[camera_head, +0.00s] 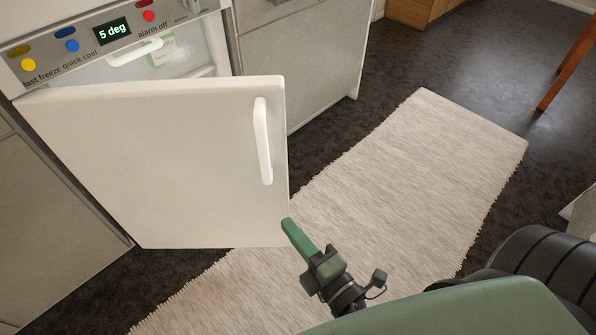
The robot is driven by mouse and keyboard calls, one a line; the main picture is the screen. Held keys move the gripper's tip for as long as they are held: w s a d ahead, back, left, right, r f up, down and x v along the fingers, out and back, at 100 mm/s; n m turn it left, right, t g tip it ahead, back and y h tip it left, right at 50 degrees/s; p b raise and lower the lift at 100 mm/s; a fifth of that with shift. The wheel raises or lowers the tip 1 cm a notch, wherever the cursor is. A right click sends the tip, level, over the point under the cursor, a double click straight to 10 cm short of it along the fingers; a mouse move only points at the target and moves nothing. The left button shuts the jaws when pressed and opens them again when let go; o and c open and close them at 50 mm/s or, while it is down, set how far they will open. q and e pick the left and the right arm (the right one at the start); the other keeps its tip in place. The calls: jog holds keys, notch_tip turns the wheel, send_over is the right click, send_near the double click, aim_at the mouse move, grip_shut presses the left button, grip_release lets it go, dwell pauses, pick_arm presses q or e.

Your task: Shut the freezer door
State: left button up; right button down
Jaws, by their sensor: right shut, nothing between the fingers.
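The white freezer door (160,165) stands open and swung out toward me, hinged at the left. Its white vertical handle (262,140) is near its free right edge. Behind it is the freezer (195,55), with part of its inside and a drawer front showing above the door. My right gripper (290,227) is shut and empty. In the picture its tip is at the lower right corner of the door; I cannot tell whether it touches. My left gripper is not in view.
The control panel (75,38) above the freezer reads "5 deg". Grey cabinets (300,60) flank the freezer. A pale rug (400,180) lies on the dark floor. A wooden leg (570,65) stands at the upper right. Open floor lies to the right of the door.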

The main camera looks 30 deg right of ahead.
aim_at(270, 180)
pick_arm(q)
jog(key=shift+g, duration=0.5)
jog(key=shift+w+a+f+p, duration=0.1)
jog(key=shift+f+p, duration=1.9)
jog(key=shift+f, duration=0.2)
pick_arm(e)
jog(key=shift+w+d+r, duration=0.1)
jog(key=shift+w+d, duration=0.05)
jog(key=shift+w, duration=3.1)
jog(key=shift+w+d+r, duration=0.1)
jog(key=shift+w, duration=3.15)
jog(key=shift+w+d, duration=0.1)
